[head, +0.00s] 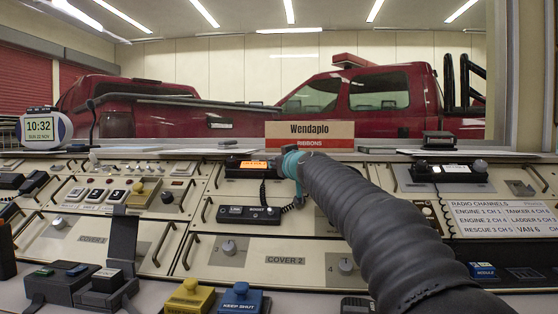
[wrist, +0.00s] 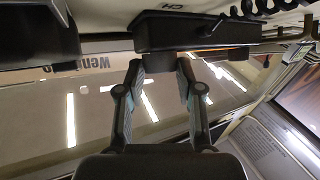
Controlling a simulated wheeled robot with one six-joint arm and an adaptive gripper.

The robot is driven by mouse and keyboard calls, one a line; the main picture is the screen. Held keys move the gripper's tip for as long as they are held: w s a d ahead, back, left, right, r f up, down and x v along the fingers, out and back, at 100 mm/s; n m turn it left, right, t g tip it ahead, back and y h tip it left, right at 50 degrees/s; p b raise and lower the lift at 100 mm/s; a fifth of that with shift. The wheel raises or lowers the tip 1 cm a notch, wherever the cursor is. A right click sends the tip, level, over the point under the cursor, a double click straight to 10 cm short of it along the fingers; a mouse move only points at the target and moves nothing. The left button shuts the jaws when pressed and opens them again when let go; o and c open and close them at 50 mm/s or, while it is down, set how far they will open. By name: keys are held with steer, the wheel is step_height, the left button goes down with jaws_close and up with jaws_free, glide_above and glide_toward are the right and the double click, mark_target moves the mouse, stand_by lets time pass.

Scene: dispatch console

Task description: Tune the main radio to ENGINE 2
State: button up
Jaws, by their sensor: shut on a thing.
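A dark radio (head: 235,172) with a lit orange display (head: 254,165) stands at the back middle of the console; its digits are too small to read. A coiled cord hangs from it. My gripper (wrist: 158,72) is at its right side, mostly hidden by my arm in the head view. In the wrist view the two fingers close on a dark knob-like block (wrist: 160,64) on the front of a dark box (wrist: 225,32). The channel card (head: 500,215) at right reads ENGINE 2 CH 4.
A second radio (head: 447,172) with a white display stands at right. A cardboard ribbons box (head: 310,134) is behind my gripper. A lower unit (head: 248,214) with BOOST lettering sits below the orange display. Handles and the COVER 2 panel (head: 285,261) lie in front.

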steer(key=shift+a+f+m+t+h+p, duration=0.1)
steer(key=shift+m+t+h+p, duration=0.35)
steer(key=shift+m+h, duration=0.25)
steer(key=o, duration=1.2)
steer(key=shift+c, duration=0.2)
steer(key=shift+s, duration=0.1)
